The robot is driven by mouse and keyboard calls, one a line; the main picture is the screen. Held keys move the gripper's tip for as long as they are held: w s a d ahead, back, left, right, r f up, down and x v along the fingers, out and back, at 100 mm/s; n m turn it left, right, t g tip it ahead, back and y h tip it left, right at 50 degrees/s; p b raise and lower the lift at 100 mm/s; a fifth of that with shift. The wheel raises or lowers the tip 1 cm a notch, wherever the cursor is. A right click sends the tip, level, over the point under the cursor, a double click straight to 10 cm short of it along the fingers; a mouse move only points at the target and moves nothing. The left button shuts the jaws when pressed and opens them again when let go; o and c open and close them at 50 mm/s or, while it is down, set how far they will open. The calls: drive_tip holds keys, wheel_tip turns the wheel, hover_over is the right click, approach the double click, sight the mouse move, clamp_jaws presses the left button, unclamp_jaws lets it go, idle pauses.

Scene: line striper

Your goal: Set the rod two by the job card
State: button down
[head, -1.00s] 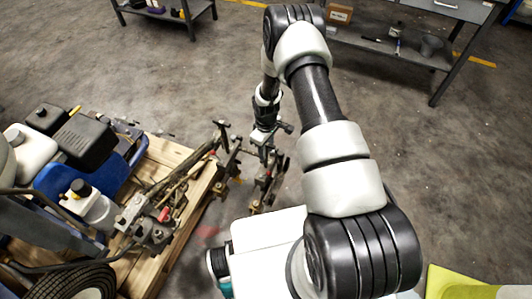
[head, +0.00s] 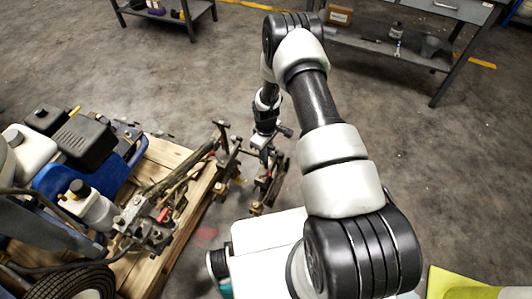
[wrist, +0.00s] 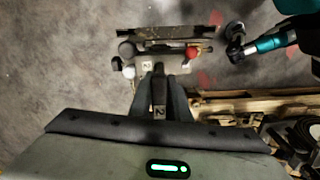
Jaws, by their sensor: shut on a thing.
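In the head view my gripper (head: 264,147) reaches down to the dark rod and bracket assembly (head: 265,187) at the striper's right side. The fingertips are too small there to make out. I cannot identify a job card in either view.
The line striper (head: 85,150) stands on a wooden pallet (head: 193,208) at the left. A steel bench (head: 385,48) stands at the back right, and a small shelf (head: 165,12) at the back left.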

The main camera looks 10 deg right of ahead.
drive_tip(key=b, duration=0.3)
hover_over(266, 168)
drive_tip(key=f, duration=0.4)
drive_tip(key=shift+w+d+f, duration=0.1)
drive_tip(key=shift+w+f, duration=0.1)
drive_tip(key=shift+w, duration=0.2)
drive_tip(key=shift+r, duration=0.15)
drive_tip(key=c, duration=1.8)
unclamp_jaws()
drive_tip(key=shift+o, duration=0.2)
wheel_tip(266, 168, up, 17)
drive_tip(key=p, duration=0.3)
drive_tip(key=shift+r, duration=0.15)
